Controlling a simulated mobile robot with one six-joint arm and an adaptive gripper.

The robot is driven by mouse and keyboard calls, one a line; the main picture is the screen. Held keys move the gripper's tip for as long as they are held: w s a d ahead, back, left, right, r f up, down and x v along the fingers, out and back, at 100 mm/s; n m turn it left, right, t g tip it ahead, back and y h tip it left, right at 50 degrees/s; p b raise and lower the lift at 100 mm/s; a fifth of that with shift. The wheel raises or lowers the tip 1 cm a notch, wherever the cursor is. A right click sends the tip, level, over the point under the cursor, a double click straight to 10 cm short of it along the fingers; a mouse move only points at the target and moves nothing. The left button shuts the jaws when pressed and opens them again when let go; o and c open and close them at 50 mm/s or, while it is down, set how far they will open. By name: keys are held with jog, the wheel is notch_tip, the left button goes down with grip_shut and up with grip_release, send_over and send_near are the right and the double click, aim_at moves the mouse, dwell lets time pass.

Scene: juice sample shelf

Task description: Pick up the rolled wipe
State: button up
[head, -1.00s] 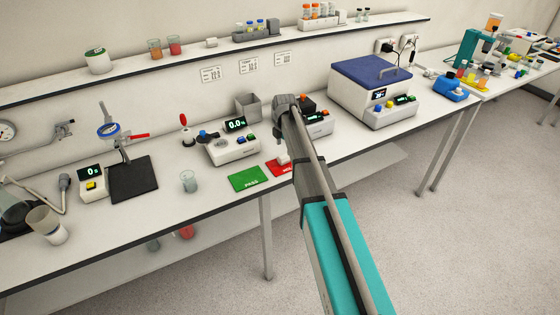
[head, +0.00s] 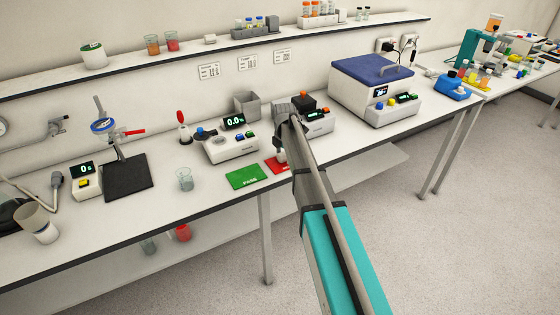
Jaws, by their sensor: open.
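A small white roll (head: 209,39) lies on the wall shelf between the orange-red cups and the grey rack; it looks like the rolled wipe, but it is too small to be sure. My gripper (head: 280,148) is far below and to the right of it, over the bench by the red mat (head: 274,165). The gripper is open, though its fingers are small and partly hidden by my arm. A small white piece (head: 282,156) shows by the fingers; I cannot tell what it is or whether they touch it.
A green PASS mat (head: 246,177) and a white meter (head: 232,147) are left of my gripper. A small device (head: 318,124) stands right behind it, and a blue-lidded machine (head: 372,88) farther right. A glass beaker (head: 185,179) stands near the front edge.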

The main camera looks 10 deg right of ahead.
dwell(0.6)
jog(key=c, duration=1)
